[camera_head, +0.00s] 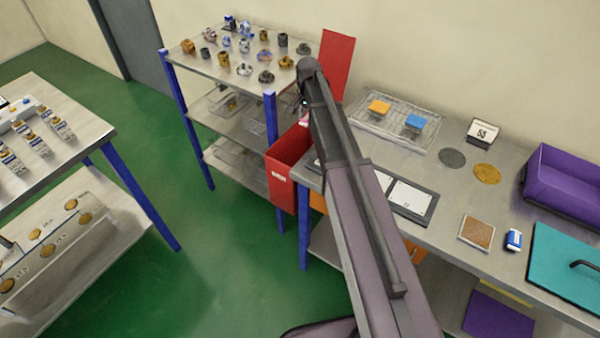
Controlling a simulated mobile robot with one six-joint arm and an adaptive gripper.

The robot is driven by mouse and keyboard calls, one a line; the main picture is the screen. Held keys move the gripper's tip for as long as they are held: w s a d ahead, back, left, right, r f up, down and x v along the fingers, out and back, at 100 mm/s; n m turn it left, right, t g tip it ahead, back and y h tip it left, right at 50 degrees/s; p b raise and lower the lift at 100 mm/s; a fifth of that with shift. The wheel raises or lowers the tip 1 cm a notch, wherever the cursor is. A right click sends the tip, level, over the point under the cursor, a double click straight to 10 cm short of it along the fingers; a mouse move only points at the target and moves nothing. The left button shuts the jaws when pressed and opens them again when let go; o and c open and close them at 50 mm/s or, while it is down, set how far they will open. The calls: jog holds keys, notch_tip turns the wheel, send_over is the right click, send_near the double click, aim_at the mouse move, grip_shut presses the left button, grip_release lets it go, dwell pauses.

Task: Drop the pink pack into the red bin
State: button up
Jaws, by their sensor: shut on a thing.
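My gripper (304,102) is over the bin's opening and mostly hidden behind my own arm. It is shut on the pink pack (303,121), of which only a small pale pink sliver shows beside the arm. The pack's height above the bin's rim cannot be told.
A rack (225,68) with metal parts stands behind left. Another table (75,125) stands left; green floor lies clear between.

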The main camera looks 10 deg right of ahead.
jog(key=shift+f, duration=0.25)
dwell(0.3)
jog(key=shift+f+b, duration=2.9)
jog(key=shift+b, duration=0.1)
jog(key=o, duration=1)
jog(key=shift+r, duration=0.15)
notch_tip(320, 180, up, 6)
jog(key=p, duration=0.6)
jog(key=shift+r+p, duration=0.2)
jog(key=shift+p, duration=0.15)
jog(key=w+r+p, duration=0.1)
jog(key=r+p, duration=0.1)
jog(key=w+a+r+p, duration=0.1)
jog(key=w+r+p, duration=0.1)
jog(key=r+p, duration=0.1)
jog(key=w+a+r+p, duration=0.1)
jog(key=r+p, duration=0.2)
jog(key=shift+w+a, duration=0.1)
jog(key=shift+w, duration=0.25)
